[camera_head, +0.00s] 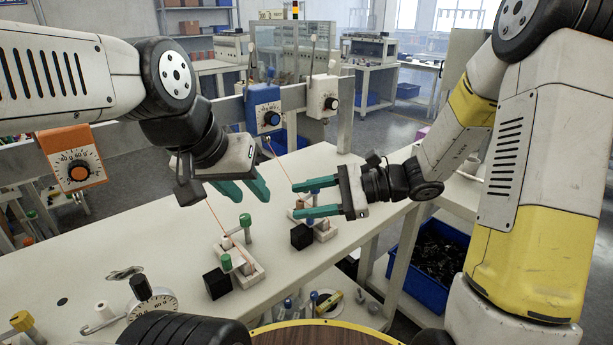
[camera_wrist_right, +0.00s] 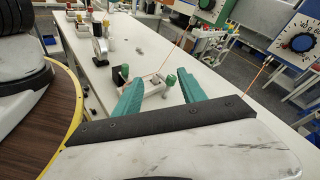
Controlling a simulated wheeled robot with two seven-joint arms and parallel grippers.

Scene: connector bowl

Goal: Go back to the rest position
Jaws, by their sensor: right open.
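My left gripper (camera_head: 252,196) hangs above the white bench in the head view, its two teal fingers apart and nothing visible between them. My right gripper (camera_head: 295,203) is level above the bench, to the right of the left one, its teal fingers spread and pointing left. It also shows in the right wrist view (camera_wrist_right: 160,84), with no object held between its fingers. The white bench (camera_head: 170,240) lies below both grippers. A white fixture with green-topped posts (camera_head: 240,262) stands on it, below the left gripper. A second fixture (camera_head: 318,229) is partly hidden behind the right gripper.
Black blocks (camera_head: 218,283) (camera_head: 301,236) stand beside the fixtures. Blue (camera_head: 264,112), white (camera_head: 323,98) and orange (camera_head: 77,170) dial boxes are on the rail behind, with thin orange cords. A round dial gauge (camera_head: 152,304) sits at the front left. A blue bin (camera_head: 423,280) is below right.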

